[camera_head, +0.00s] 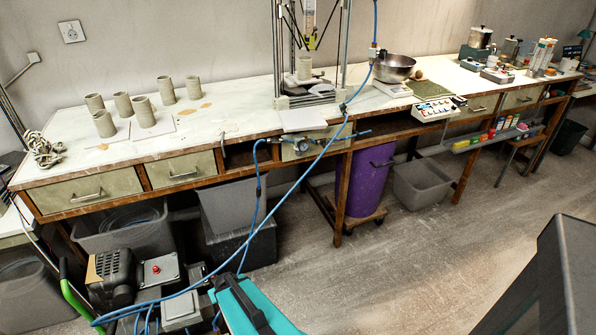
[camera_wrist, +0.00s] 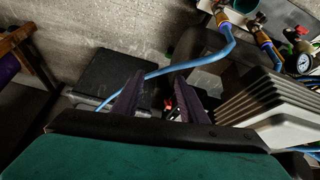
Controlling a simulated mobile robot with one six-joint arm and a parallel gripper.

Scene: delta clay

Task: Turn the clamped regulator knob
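The clamped regulator (camera_head: 301,146), with a small round gauge, sits at the bench's front edge below the press frame. Blue hose runs to it. Its knob is too small to make out. My gripper (camera_wrist: 159,80) is open and empty in the wrist view, with two dark fingers apart above the equipment on the floor. In the head view the teal body at the bottom centre appears to be my gripper's housing, low and well away from the regulator; its fingers are not clear there. The regulator on the bench edge cannot be identified in the wrist view.
Blue hose (camera_head: 317,160) hangs across the space before the bench (camera_head: 230,125). A compressor (camera_head: 112,274) and a grey box with a red button (camera_head: 160,270) stand lower left. A purple bin (camera_head: 366,180) is under the bench.

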